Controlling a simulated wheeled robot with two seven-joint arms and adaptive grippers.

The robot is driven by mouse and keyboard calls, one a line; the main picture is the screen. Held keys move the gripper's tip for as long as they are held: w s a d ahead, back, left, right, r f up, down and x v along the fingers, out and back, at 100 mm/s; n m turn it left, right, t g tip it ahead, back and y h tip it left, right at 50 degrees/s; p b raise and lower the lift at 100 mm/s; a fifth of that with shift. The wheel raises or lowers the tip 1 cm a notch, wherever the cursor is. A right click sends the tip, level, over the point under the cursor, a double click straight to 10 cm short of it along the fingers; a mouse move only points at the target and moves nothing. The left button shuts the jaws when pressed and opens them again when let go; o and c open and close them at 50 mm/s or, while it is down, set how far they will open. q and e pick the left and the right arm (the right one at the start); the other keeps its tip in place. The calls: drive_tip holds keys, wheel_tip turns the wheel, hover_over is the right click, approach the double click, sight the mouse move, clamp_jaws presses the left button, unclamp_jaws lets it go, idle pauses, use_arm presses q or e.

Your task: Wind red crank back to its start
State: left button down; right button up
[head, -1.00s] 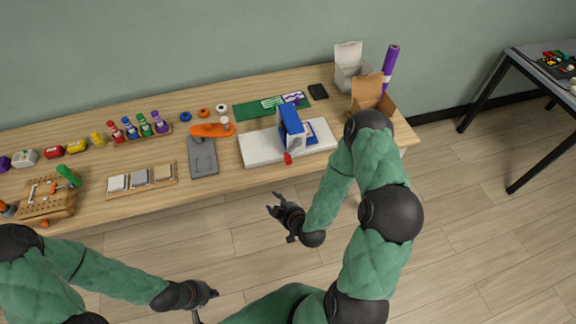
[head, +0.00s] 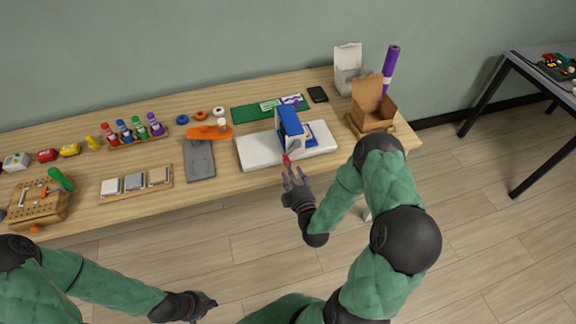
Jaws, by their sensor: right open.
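The red crank (head: 286,160) shows as a small red knob at the front of a blue and grey device (head: 290,126). The device stands on a white base board (head: 256,152) on the wooden table. My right gripper (head: 296,178) is open and empty, just in front of and below the red crank at the table's front edge. A small gap seems to lie between them, but I cannot tell for sure. My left gripper (head: 207,302) is low in front of the table, away from everything; its fingers are too small and dark to read.
A grey plate (head: 199,160) and an orange tool (head: 209,132) lie left of the white board. An open cardboard box (head: 372,116) stands to its right. A green mat (head: 243,113) lies behind. The floor in front of the table is clear.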

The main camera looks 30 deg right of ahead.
drive_tip(key=shift+b+x, duration=0.3)
drive_tip(key=shift+x, duration=1.7)
clamp_jaws()
